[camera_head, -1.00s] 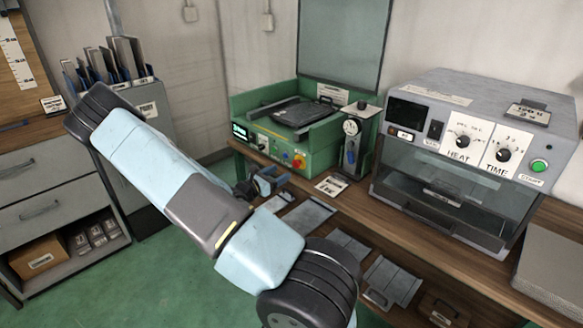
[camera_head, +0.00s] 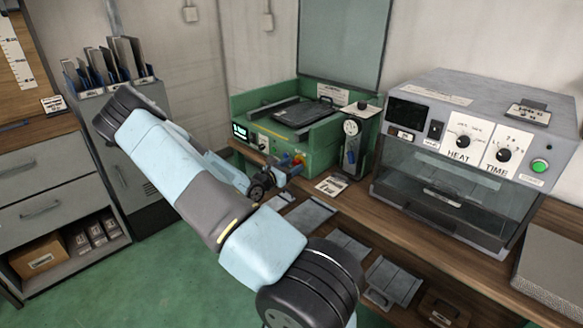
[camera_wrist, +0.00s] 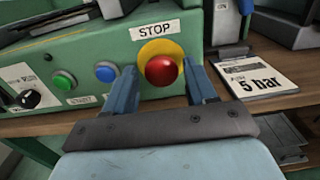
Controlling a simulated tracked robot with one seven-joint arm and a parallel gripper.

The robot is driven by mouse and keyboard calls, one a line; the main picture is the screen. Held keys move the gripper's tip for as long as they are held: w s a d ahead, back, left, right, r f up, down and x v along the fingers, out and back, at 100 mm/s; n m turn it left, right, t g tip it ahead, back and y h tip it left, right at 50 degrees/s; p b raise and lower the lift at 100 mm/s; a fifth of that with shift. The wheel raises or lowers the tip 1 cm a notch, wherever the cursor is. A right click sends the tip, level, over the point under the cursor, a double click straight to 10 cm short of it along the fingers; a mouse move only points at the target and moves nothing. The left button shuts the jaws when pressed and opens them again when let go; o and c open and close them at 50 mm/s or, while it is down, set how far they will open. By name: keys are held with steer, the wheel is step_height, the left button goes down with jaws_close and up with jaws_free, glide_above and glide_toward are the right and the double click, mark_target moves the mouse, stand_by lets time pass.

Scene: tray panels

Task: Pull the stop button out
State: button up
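The stop button (camera_wrist: 161,70) is a red mushroom knob on a yellow round base, under a STOP label on the front of the green machine (camera_wrist: 85,55). In the head view the machine (camera_head: 318,148) stands on the bench, and my gripper (camera_head: 287,168) reaches its front and partly hides the button. In the wrist view my gripper (camera_wrist: 160,82) is open, with one blue finger to the left of the red knob and one to the right. Gaps show between the knob and both fingers. How deep the fingertips reach around the knob is hard to tell.
A blue button (camera_wrist: 106,72), a green button (camera_wrist: 65,80) and a black knob (camera_wrist: 28,98) sit left of the stop button. A "5 bar" card (camera_wrist: 255,75) lies on the bench to the right. A gauge unit (camera_head: 352,145) and a grey heater (camera_head: 470,150) stand further right.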

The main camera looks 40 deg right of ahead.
steer(key=c, duration=0.8)
steer(key=shift+a, duration=0.7)
steer(key=shift+c, duration=0.2)
steer(key=o, duration=1)
steer(key=shift+s, duration=0.1)
steer(key=shift+o, duration=0.2)
steer(key=s+a, duration=0.1)
steer(key=a, duration=1.2)
steer(key=shift+a, duration=0.4)
